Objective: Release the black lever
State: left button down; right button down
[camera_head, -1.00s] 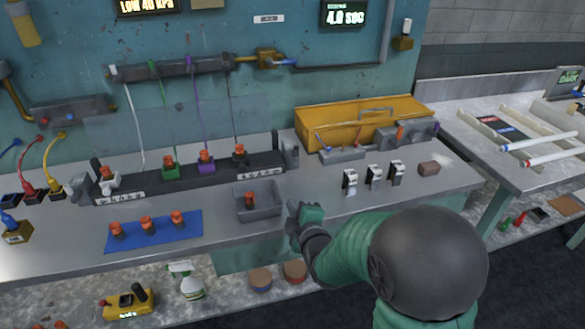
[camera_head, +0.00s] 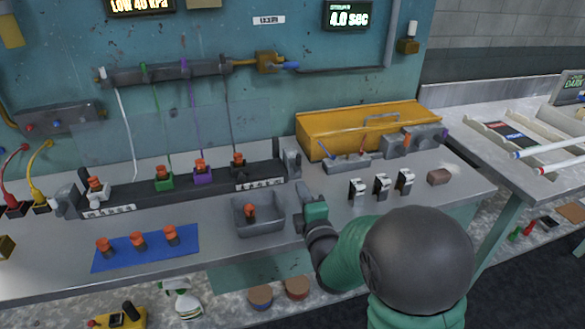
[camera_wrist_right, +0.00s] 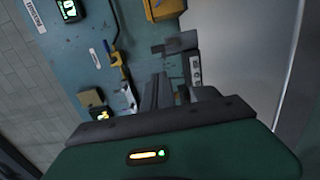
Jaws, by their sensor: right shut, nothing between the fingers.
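A long black rack (camera_head: 215,181) lies on the bench and holds several orange-capped pieces with coloured bases. A dark grey clamp-like part (camera_head: 291,163) stands at its right end and looks like the lever; a similar part is at the left end. In the right wrist view a dark piece (camera_wrist_right: 181,43) sticks out beside the rack's labelled end (camera_wrist_right: 195,70). My right gripper (camera_head: 306,188) is shut and empty, just in front of the right-end part. Its fingers (camera_wrist_right: 158,92) look apart from the dark piece. My left gripper is out of view.
A grey tray (camera_head: 278,226) with an orange-capped piece sits just left of my right gripper. A blue mat (camera_head: 190,254) holds several more. Black-and-white switches (camera_head: 381,186) and a brown block (camera_head: 439,177) stand to the right. A yellow box (camera_head: 340,132) is behind.

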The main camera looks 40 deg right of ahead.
aim_at(297, 161)
jog(key=x, duration=0.9)
jog(key=shift+d+f+b, duration=0.25)
jog(key=shift+d+b, duration=0.05)
jog(key=shift+d, duration=0.1)
jog(key=shift+w+r, duration=0.1)
jog(key=shift+w, duration=0.5)
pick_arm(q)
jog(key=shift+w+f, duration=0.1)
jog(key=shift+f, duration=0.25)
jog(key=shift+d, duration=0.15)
pick_arm(e)
jog(key=shift+w+d, duration=0.1)
jog(key=shift+d, duration=0.05)
